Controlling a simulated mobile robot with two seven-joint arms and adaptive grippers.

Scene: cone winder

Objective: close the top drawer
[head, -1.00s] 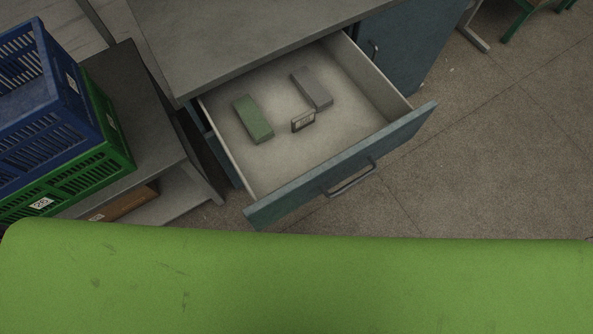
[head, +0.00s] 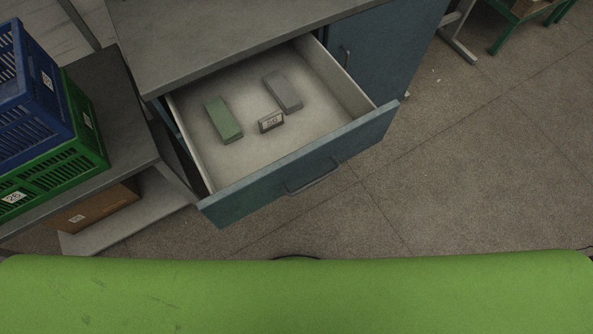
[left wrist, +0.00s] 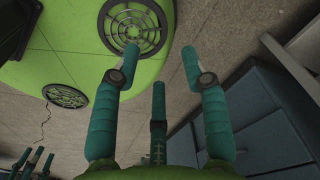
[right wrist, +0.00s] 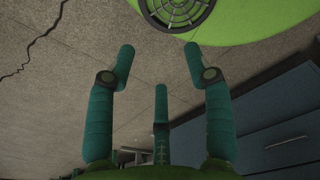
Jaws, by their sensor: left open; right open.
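The top drawer (head: 300,172) is pulled well out of the blue-grey cabinet (head: 385,45) in the head view, its bar handle (head: 313,178) on the front panel. Inside it lie a green block (head: 223,120), a grey block (head: 283,90) and a small labelled box (head: 271,122). My left gripper (left wrist: 160,65) is open and empty over the floor, with blue cabinet fronts to its right. My right gripper (right wrist: 158,60) is open and empty over the floor, with a blue front and handle at its lower right. Neither gripper shows in the head view or touches the drawer.
A shelf table (head: 110,95) left of the cabinet bears blue (head: 30,100) and green (head: 85,130) crates, with a brown box (head: 95,208) below. A green frame (head: 500,35) stands at the upper right. The floor (head: 460,170) right of the drawer is clear.

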